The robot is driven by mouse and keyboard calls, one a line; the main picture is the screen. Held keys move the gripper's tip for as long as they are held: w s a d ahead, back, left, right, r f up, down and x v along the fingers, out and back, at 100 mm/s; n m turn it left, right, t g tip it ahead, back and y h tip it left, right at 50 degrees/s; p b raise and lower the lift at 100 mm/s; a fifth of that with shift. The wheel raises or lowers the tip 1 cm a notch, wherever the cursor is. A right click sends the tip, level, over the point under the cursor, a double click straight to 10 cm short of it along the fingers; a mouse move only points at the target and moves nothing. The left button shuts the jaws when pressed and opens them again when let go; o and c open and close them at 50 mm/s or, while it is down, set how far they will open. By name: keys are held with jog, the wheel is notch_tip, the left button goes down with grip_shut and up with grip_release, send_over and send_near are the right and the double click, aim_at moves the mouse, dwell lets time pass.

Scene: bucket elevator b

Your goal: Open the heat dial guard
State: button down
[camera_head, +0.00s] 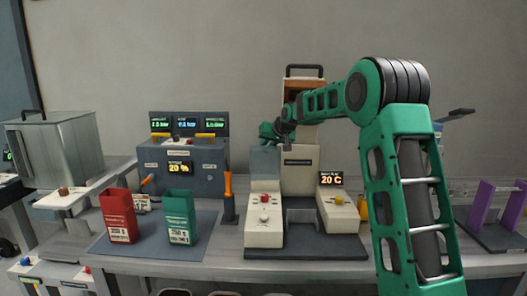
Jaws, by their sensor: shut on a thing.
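A grey, see-through panel (265,162), which looks like the heat dial guard, stands upright at the back of the left cream block (264,236) of the middle machine. A red knob (265,198) on that block's top shows uncovered in front of the panel. My gripper (275,138) is at the panel's top edge and looks shut on it. The fingertips are small and dark, so the exact grip cannot be made out. My green arm reaches in from the right.
An orange-handled lever (228,190) stands close on the left. A red container (119,217) and a green container (179,216) stand on a mat further left. Purple uprights (485,207) stand far right.

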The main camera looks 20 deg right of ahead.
aim_at(277, 148)
jog(key=shift+s+d+f, duration=0.15)
jog(key=shift+d+f, duration=0.1)
jog(key=shift+f, duration=0.25)
jog(key=shift+s+d+f, duration=0.1)
jog(key=shift+d+f, duration=0.15)
jog(key=shift+f, duration=0.2)
jog(key=c, duration=1.6)
grip_release()
jog(key=shift+c, duration=0.2)
jog(key=shift+w+a, duration=0.1)
jog(key=shift+a, duration=0.05)
jog(key=shift+r, duration=0.2)
jog(key=v, duration=1)
jog(key=shift+a+r, duration=0.1)
jog(key=shift+r, duration=0.15)
